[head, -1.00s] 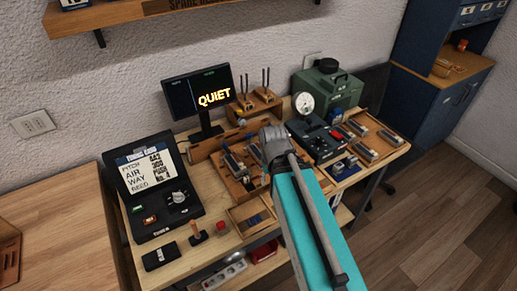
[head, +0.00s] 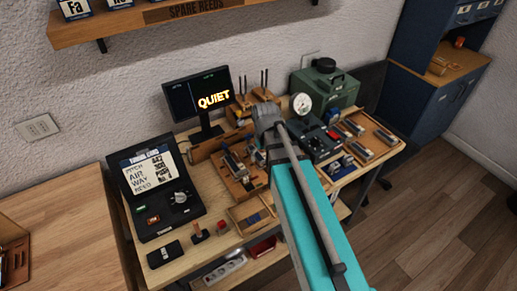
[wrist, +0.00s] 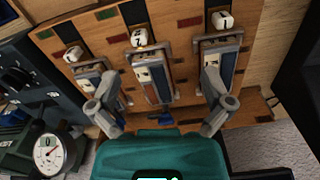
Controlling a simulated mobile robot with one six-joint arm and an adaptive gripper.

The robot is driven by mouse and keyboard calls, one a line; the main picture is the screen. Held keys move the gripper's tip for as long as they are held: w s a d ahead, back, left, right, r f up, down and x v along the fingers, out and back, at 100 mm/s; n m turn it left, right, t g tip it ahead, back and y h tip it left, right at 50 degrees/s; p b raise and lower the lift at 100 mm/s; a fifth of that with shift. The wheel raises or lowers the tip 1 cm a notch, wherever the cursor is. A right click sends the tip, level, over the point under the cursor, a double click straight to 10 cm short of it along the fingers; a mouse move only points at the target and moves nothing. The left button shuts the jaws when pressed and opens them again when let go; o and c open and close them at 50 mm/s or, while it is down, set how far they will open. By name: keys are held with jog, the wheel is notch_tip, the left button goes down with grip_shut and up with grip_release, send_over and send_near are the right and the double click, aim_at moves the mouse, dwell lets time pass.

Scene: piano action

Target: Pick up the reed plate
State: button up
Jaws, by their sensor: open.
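Several reed plates lie in the wooden tray (wrist: 185,47) seen in the wrist view: long grey-framed metal pieces, each beside a white numbered tag. The middle plate (wrist: 153,80) lies between my open fingertips, the right plate (wrist: 230,68) is partly behind my right finger, and the left plate (wrist: 92,72) is by the left finger. I cannot tell which is the task's one. My gripper (wrist: 160,103) is open and empty, apart from the plates. In the head view my gripper (head: 268,115) is above the bench, its fingers hidden by my arm.
A dial gauge (head: 302,103), a green case (head: 325,86) and a dark instrument box (head: 318,140) stand near my gripper. A monitor (head: 197,98) reading QUIET is to the left. An open tuner case (head: 158,185) is at the bench's left end. A shelf (head: 180,20) hangs above.

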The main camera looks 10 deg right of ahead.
jog(key=w+r+n+p, duration=0.2)
jog(key=w+r+p, duration=0.2)
jog(key=w, duration=0.5)
jog(key=shift+r, duration=0.9)
jog(key=shift+d+f, duration=0.1)
jog(key=b, duration=0.8)
send_over(258, 152)
notch_tip(258, 152, down, 8)
jog(key=shift+d+f, duration=0.15)
jog(key=shift+f, duration=0.1)
jog(key=shift+f, duration=0.1)
jog(key=shift+w+f+b, duration=0.1)
jog(key=shift+f+b, duration=2.4)
jog(key=shift+b, duration=0.2)
jog(key=c, duration=1.2)
